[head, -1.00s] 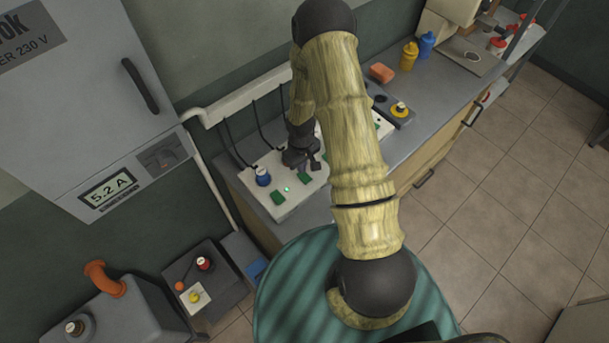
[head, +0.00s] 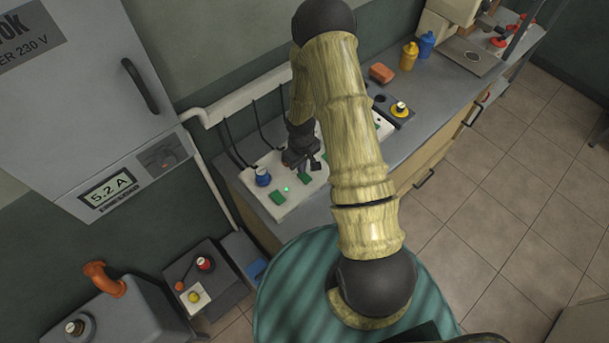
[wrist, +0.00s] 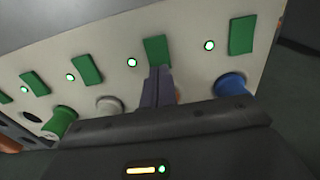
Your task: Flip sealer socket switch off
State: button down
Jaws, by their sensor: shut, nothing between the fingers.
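A pale socket strip (head: 293,205) lies on the grey counter, with a row of green rocker switches, small lit lamps and plugs. In the wrist view my gripper (wrist: 160,72) is shut and empty, its fingertips at the lower edge of one green switch (wrist: 157,48); I cannot tell whether they touch it. A lit lamp (wrist: 132,62) is left of that switch. A blue plug (wrist: 232,85) is to the right, a white plug (wrist: 110,104) and a green plug (wrist: 60,122) to the left. An orange-brown piece (wrist: 176,92) is partly hidden behind the fingers. No sealer label is readable.
Black cables run from the wall trunking (head: 245,97) behind the strip. A grey cabinet (head: 95,110) reading 5.2 A stands at left. A dark control box with a yellow-topped knob (head: 399,108), an orange block (head: 382,73) and bottles stand farther along the counter.

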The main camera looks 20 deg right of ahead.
jog(key=shift+f+b, duration=0.75)
jog(key=shift+f, duration=0.15)
dwell(0.7)
jog(key=shift+r+p, duration=2.6)
jog(key=shift+r, duration=0.9)
notch_tip(320, 180, up, 14)
jog(key=m+t+b, duration=0.1)
jog(key=m, duration=0.1)
send_over(304, 182)
jog(key=s+a+r+m+t+b, duration=0.1)
jog(key=s+r+m, duration=0.1)
jog(key=s+r, duration=0.7)
jog(key=shift+s+a+r+m+t+b, duration=0.3)
jog(key=shift+s+a+r+b, duration=0.1)
jog(key=shift+s, duration=0.15)
